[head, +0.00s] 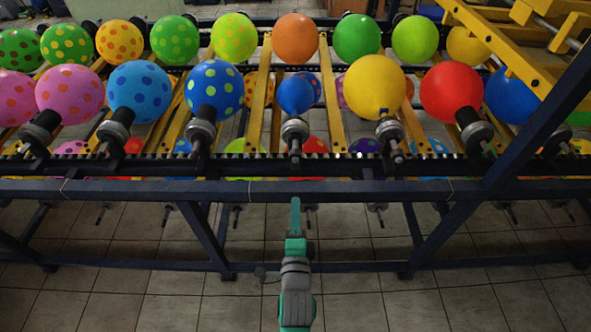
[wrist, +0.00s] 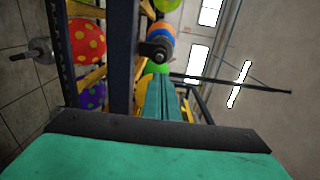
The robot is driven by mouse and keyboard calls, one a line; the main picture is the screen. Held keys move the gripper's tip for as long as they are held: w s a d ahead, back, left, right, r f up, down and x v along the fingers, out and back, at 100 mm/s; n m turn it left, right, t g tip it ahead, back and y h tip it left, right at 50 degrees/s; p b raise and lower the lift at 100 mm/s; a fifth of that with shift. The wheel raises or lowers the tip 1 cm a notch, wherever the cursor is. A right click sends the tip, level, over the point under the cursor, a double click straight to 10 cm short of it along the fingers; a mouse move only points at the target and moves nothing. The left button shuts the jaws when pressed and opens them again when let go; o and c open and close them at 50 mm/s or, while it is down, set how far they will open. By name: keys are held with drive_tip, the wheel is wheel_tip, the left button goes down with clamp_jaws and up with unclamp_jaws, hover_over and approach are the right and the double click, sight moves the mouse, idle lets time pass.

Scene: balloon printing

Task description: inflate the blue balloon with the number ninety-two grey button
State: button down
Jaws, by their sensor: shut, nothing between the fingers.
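A small plain blue balloon (head: 295,95) sits on a grey nozzle (head: 294,132) at the middle of the front rail in the head view. It is smaller than the balloons beside it. My green gripper (head: 295,207) is shut and empty. In the head picture its tips lie below the blue balloon's nozzle, overlapping the lower front beam, and I see no contact. My shut fingers (wrist: 164,98) also show in the wrist view, below a dark nozzle (wrist: 156,49) with a blue and orange balloon behind it. I cannot make out a button marked ninety-two in either view.
A yellow balloon (head: 374,87) and a dotted blue balloon (head: 215,88) flank the small one. A larger plain blue balloon (head: 508,98) is partly behind a slanted dark post (head: 535,125). A dark front beam (head: 350,191) crosses the scene. Tiled floor (head: 150,290) is open in front.

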sight(294, 161)
idle(0.3)
drive_tip(key=w, duration=1.4)
drive_tip(key=shift+f, duration=0.1)
drive_tip(key=shift+w, duration=0.65)
drive_tip(key=shift+w+r, duration=0.25)
drive_tip(key=shift+w, duration=0.1)
drive_tip(key=shift+s+a, duration=0.15)
drive_tip(key=shift+a, duration=0.05)
idle(1.9)
